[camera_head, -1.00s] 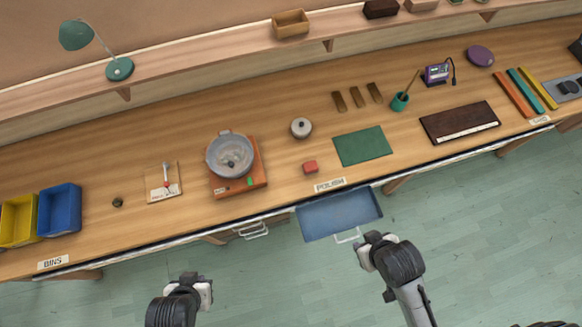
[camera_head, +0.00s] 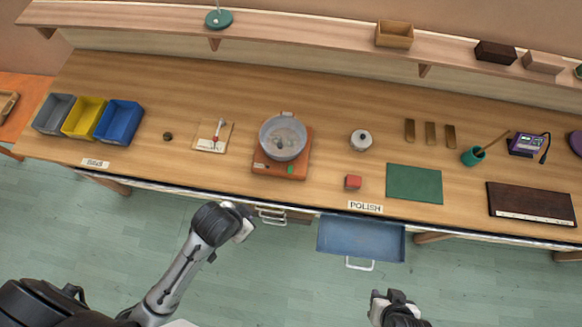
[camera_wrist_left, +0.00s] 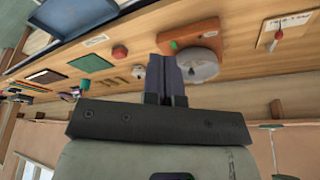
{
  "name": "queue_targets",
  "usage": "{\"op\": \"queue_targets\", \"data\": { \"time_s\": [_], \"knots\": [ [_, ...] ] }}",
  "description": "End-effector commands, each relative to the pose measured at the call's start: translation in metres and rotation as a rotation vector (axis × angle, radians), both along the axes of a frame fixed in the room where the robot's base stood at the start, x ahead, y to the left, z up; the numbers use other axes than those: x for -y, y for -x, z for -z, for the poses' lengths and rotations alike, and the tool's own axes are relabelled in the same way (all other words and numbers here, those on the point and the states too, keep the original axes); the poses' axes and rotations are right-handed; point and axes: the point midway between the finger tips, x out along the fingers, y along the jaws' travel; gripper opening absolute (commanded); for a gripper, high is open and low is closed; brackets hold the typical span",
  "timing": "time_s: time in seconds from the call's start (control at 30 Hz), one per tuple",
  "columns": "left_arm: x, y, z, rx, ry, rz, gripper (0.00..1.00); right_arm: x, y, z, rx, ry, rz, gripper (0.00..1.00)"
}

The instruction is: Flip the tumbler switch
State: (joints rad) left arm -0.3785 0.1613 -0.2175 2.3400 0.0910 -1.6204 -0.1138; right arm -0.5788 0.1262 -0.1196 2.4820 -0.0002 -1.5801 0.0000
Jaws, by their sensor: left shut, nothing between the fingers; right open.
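The tumbler switch (camera_head: 216,134) is a small cream board with a pale lever and a red part, lying on the workbench left of the orange hotplate. It also shows at the upper right of the left wrist view (camera_wrist_left: 279,33). Which way its lever is thrown is too small to tell. My left gripper (camera_head: 246,222) is in front of the bench edge, below and right of the switch, apart from it. In the left wrist view its fingers (camera_wrist_left: 168,75) are together and empty. My right gripper (camera_head: 386,297) is at the bottom, in front of the drawer, far from the switch.
A metal pot (camera_head: 283,136) sits on the orange hotplate (camera_head: 279,170). Grey, yellow and blue bins (camera_head: 119,121) stand at the left, with a small dark knob (camera_head: 168,136) between bins and switch. An open blue drawer (camera_head: 360,240) juts from the bench front.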

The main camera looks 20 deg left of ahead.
Motion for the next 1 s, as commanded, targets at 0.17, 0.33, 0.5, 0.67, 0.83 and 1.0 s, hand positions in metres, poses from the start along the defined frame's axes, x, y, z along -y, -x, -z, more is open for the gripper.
{"op": "queue_targets", "data": {
  "time_s": [0.17,0.33,0.5,0.67,0.83,1.0],
  "knots": [
    [0.033,-0.078,0.055,0.008,-0.041,0.304,0.00,0.000,0.001,0.056,-0.003,-0.001,0.001,0.43],
    [0.047,-0.143,0.080,-0.007,-0.128,0.563,0.00,-0.001,0.001,0.092,-0.005,-0.004,0.003,0.43],
    [0.045,-0.195,0.088,-0.039,-0.222,0.744,0.00,-0.002,0.001,0.120,-0.004,-0.007,0.005,0.43],
    [0.037,-0.229,0.087,-0.068,-0.292,0.843,0.00,-0.003,0.001,0.137,-0.004,-0.010,0.006,0.43],
    [0.030,-0.248,0.083,-0.090,-0.331,0.895,0.00,-0.003,0.001,0.146,-0.003,-0.010,0.006,0.43],
    [0.028,-0.253,0.081,-0.098,-0.342,0.911,0.00,-0.003,0.001,0.147,-0.003,-0.010,0.005,0.43]
  ]
}}
